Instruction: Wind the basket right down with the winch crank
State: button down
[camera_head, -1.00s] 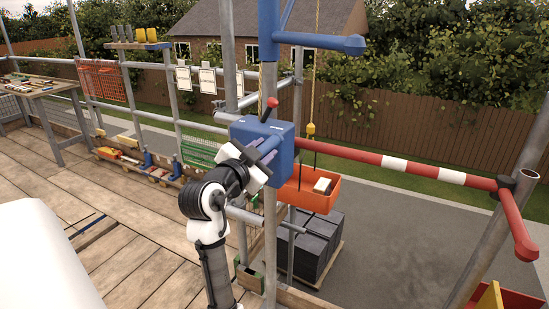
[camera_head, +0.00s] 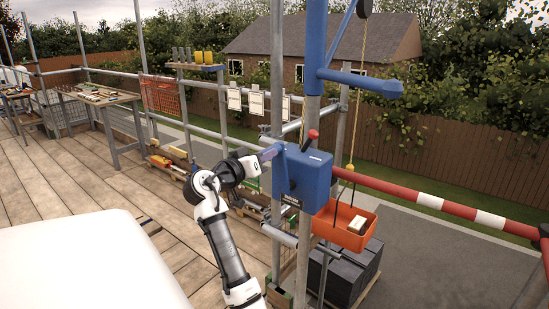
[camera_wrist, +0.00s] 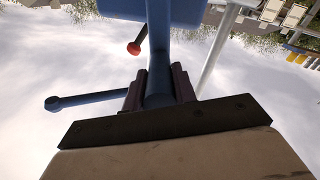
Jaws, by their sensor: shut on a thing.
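The blue winch box (camera_head: 312,180) is fixed to a scaffold pole, with a red-knobbed lever (camera_head: 313,134) on top. My gripper (camera_head: 268,153) is at the left side of the box. In the wrist view, my gripper's fingers (camera_wrist: 158,92) are shut around a blue crank handle (camera_wrist: 158,62). The orange basket (camera_head: 328,224) hangs on a yellow rope (camera_head: 358,95) right of the winch, with a pale block (camera_head: 357,225) inside. It hangs in the air; the gap beneath it is hard to judge.
A dark stack (camera_head: 345,275) on a pallet stands below the basket. A red and white guard bar (camera_head: 455,208) runs right from the winch. Scaffold poles stand close to my arm. A workbench (camera_head: 100,97) is at the far left on the plank deck.

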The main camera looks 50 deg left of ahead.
jog(key=s+a+f+n+b, duration=0.1)
jog(key=s+a+f+n, duration=0.1)
jog(key=a+f+n, duration=0.5)
notch_tip(320, 180, down, 10)
jog(key=a+n+b, duration=0.1)
jog(key=a+n, duration=0.1)
jog(key=n, duration=0.6)
jog(key=shift+a+f+b, duration=0.2)
jog(key=shift+a+b, duration=0.05)
jog(key=shift+b, duration=0.1)
jog(key=c, duration=1.1)
grip_release()
jog(key=shift+s, duration=0.1)
